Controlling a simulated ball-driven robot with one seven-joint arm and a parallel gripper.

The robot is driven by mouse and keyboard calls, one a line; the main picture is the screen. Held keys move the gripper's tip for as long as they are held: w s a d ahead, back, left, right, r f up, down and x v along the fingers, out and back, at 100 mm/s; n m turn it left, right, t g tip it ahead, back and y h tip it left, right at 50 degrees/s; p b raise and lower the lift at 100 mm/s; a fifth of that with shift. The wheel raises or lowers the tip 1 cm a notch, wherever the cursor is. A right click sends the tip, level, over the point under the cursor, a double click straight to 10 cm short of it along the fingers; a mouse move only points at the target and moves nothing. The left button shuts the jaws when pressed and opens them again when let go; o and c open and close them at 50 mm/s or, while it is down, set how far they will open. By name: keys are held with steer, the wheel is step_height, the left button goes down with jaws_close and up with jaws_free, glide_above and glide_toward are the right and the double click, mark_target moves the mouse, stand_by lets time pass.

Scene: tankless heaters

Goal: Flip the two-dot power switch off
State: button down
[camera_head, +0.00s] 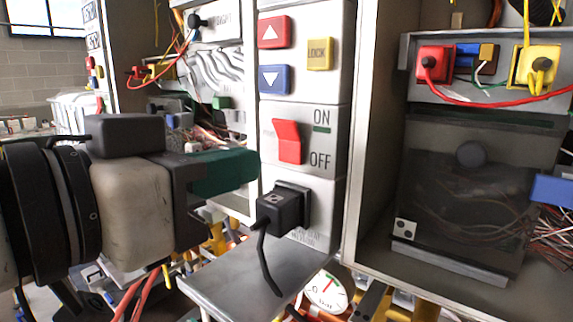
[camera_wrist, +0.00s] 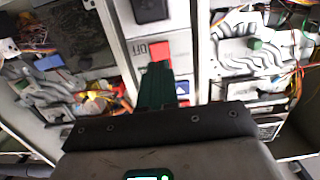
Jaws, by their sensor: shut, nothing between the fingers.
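The red power switch (camera_head: 288,142) sits on a white panel between an ON label above and an OFF label below. It appears tilted; which side is pressed in is hard to tell. My gripper (camera_head: 255,168) has green fingers, shut and empty, left of the switch and slightly lower. In the wrist view the fingertips (camera_wrist: 157,66) overlap the lower edge of the red switch (camera_wrist: 160,50), beside the upside-down OFF label. Contact cannot be told. A black plug (camera_head: 290,206) below the switch bears a small dotted tag.
Red and blue arrow buttons (camera_head: 273,79) and a yellow LOCK button (camera_head: 320,53) sit above the switch. A metal shelf (camera_head: 240,275) and gauge (camera_head: 326,293) lie below. An open cabinet (camera_head: 470,190) with a dotted white tag stands right.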

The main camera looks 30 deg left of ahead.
steer(key=s+b, duration=0.1)
steer(key=s, duration=0.7)
steer(key=shift+s+a+b, duration=0.35)
steer(key=shift+s+a, duration=0.05)
stand_by(0.3)
